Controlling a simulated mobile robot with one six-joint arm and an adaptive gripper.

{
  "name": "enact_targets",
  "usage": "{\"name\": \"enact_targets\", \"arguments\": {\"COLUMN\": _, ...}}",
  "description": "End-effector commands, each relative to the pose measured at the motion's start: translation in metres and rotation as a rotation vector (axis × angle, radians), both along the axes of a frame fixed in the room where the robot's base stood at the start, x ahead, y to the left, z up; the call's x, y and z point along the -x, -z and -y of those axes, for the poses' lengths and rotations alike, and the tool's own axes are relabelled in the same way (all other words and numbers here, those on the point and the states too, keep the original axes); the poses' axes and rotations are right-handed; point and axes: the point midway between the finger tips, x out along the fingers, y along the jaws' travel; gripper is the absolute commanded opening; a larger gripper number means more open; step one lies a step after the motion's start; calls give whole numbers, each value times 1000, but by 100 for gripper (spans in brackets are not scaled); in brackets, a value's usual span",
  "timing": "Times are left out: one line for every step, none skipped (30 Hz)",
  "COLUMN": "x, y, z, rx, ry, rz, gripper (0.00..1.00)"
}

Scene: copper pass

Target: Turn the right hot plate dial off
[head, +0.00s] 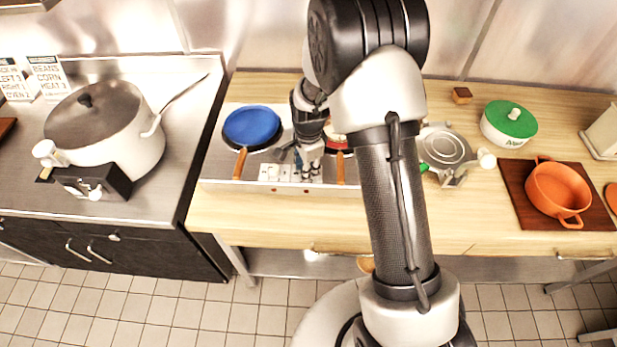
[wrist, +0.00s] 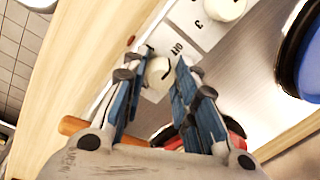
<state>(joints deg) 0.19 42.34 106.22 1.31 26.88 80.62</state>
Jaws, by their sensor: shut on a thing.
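The hot plate (head: 222,185) stands on the wooden counter, with a row of white label cards along its front. My gripper (head: 309,172) reaches down to the right part of this front. In the wrist view my gripper (wrist: 164,58) is shut on the right dial (wrist: 159,74), a round white knob with a dark pointer line, with one blue finger on each side. A card reading OFF (wrist: 179,49) lies beside it. The left dial (wrist: 226,8) is free, near a 3. My gripper hides much of the right dial in the head view.
A blue pan (head: 251,125) sits on the left burner. A red pan (wrist: 236,127) is partly hidden behind my gripper, its wooden handle (head: 340,168) pointing forward. A large pot (head: 130,150) stands left; a green-lidded pot (head: 509,121) and an orange pot (head: 556,190) stand right.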

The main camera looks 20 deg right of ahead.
Motion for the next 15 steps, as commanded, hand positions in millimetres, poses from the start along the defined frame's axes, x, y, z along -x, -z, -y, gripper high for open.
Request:
{"name": "enact_targets", "arguments": {"x": 6, "y": 0, "z": -3, "rx": -2, "ry": -1, "rz": -15, "gripper": 3}}
{"name": "enact_targets", "arguments": {"x": 6, "y": 1, "z": -3, "rx": -2, "ry": -1, "rz": -16, "gripper": 3}}
{"name": "enact_targets", "arguments": {"x": 6, "y": 1, "z": -3, "rx": -3, "ry": -1, "rz": -17, "gripper": 3}}
{"name": "enact_targets", "arguments": {"x": 6, "y": 1, "z": -3, "rx": -3, "ry": -1, "rz": -17, "gripper": 3}}
{"name": "enact_targets", "arguments": {"x": 6, "y": 1, "z": -3, "rx": -3, "ry": -1, "rz": -17, "gripper": 3}}
{"name": "enact_targets", "arguments": {"x": 6, "y": 1, "z": -3, "rx": -3, "ry": -2, "rz": -17, "gripper": 3}}
{"name": "enact_targets", "arguments": {"x": 6, "y": 1, "z": -3, "rx": -2, "ry": -2, "rz": -18, "gripper": 3}}
{"name": "enact_targets", "arguments": {"x": 6, "y": 1, "z": -3, "rx": -2, "ry": -2, "rz": -18, "gripper": 29}}
{"name": "enact_targets", "arguments": {"x": 6, "y": 1, "z": -3, "rx": -2, "ry": -2, "rz": -18, "gripper": 31}}
{"name": "enact_targets", "arguments": {"x": 6, "y": 1, "z": -2, "rx": -1, "ry": -2, "rz": -17, "gripper": 33}}
{"name": "enact_targets", "arguments": {"x": 6, "y": 1, "z": -2, "rx": -1, "ry": -2, "rz": -17, "gripper": 35}}
{"name": "enact_targets", "arguments": {"x": 6, "y": 1, "z": -2, "rx": -2, "ry": -2, "rz": -16, "gripper": 38}}
{"name": "enact_targets", "arguments": {"x": 5, "y": 1, "z": -2, "rx": -2, "ry": -2, "rz": -15, "gripper": 40}}
{"name": "enact_targets", "arguments": {"x": 5, "y": 1, "z": -2, "rx": -1, "ry": -2, "rz": -15, "gripper": 42}}
{"name": "enact_targets", "arguments": {"x": 5, "y": 1, "z": -1, "rx": -1, "ry": -2, "rz": -13, "gripper": 45}}
